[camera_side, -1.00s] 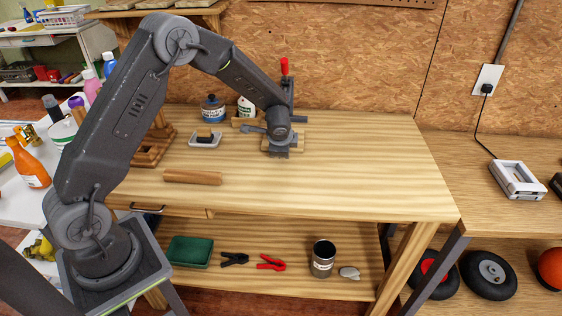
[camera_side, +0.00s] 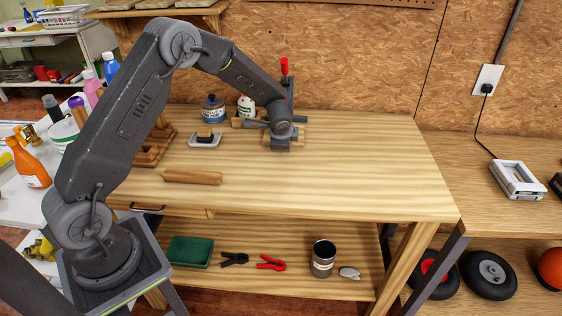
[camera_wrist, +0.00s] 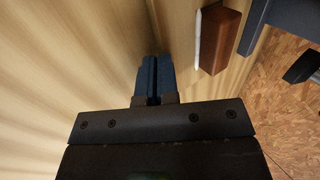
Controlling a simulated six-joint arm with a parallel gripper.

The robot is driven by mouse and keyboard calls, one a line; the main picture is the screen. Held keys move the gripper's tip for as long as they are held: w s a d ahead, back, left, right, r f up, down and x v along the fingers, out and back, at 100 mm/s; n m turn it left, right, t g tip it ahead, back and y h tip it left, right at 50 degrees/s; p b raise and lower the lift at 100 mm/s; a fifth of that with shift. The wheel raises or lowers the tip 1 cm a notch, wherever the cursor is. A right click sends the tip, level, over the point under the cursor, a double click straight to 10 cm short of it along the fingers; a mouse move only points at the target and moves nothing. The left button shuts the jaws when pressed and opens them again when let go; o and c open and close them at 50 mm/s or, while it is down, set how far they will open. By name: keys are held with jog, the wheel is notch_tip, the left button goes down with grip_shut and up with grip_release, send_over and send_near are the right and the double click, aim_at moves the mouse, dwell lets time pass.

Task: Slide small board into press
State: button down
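The press, a dark upright frame with a red-topped handle (camera_side: 284,66), stands at the back of the wooden workbench in the side view. My gripper (camera_side: 281,147) is low at the front of its base. A pale wooden piece (camera_side: 299,139) shows beside the gripper there; whether it is the small board or the press base, I cannot tell. In the wrist view my gripper's blue fingers (camera_wrist: 154,78) are together with only a thin dark line between them and nothing seen held. A reddish-brown block (camera_wrist: 220,40) and a pale strip (camera_wrist: 197,38) lie to their right.
A small dish (camera_side: 204,140) with a dark-topped block, a blue-labelled jar (camera_side: 212,108) and a white tub (camera_side: 245,106) stand left of the press. A wooden rod (camera_side: 192,177) lies towards the front. The bench's right side is clear.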

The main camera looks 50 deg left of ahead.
jog(key=shift+w+a+f, duration=0.15)
jog(key=shift+w+a, duration=0.55)
jog(key=shift+a, duration=0.1)
jog(key=shift+w+a, duration=0.2)
jog(key=shift+s+d, duration=0.95)
jog(key=shift+d, duration=0.15)
jog(key=shift+w+a+r+v, duration=0.1)
jog(key=shift+a+v, duration=0.05)
jog(key=shift+v, duration=1.6)
jog(key=shift+w+a+r+v, duration=0.1)
jog(key=shift+v, duration=1.6)
